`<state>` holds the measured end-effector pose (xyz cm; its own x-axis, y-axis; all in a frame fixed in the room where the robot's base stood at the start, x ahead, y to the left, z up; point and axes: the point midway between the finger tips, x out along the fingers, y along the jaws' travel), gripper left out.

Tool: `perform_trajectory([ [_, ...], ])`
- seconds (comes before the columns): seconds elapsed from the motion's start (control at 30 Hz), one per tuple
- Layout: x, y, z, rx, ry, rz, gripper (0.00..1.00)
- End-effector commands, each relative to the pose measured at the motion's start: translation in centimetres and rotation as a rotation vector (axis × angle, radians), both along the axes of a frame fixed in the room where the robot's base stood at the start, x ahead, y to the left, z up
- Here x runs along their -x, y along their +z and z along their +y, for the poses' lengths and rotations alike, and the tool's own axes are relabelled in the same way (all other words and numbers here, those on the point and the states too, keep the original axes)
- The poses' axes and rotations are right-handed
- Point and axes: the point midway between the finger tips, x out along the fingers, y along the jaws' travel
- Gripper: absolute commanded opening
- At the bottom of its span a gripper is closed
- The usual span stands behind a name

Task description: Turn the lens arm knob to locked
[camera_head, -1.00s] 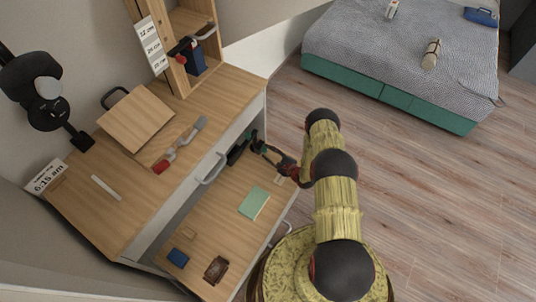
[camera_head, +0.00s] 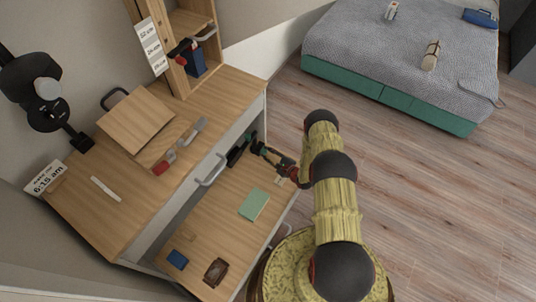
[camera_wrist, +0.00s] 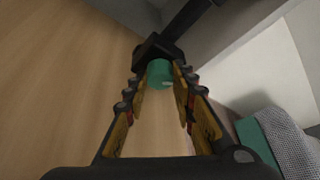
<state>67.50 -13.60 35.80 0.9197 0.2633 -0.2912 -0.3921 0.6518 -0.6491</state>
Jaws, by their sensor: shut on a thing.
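A teal knob (camera_wrist: 160,73) sits on a black block (camera_wrist: 158,48) with a black arm (camera_wrist: 190,14) running up to the right in the wrist view. I take it for the lens arm knob. My gripper (camera_wrist: 161,78) has its fingers on both sides of the knob and is shut on it. In the head view my gripper (camera_head: 258,148) reaches the black arm (camera_head: 237,152) at the far right end of the open drawer. The knob is too small there to read, and no lock marking is legible in either view.
The open drawer (camera_head: 215,225) also holds a green book (camera_head: 254,204), a blue item (camera_head: 177,259) and a brown item (camera_head: 216,271). The desk (camera_head: 100,215) stands left of it with a drawer handle (camera_head: 211,172) close by. Open floor (camera_head: 430,220) lies to the right.

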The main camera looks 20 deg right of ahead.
Motion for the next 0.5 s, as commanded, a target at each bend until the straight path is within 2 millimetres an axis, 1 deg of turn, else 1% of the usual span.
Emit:
perform_trajectory([
  [0.27,-0.04,0.08,-0.04,-0.044,0.0,0.03,0.01],
  [0.5,-0.08,0.16,-0.15,-0.165,0.0,0.111,0.01],
])
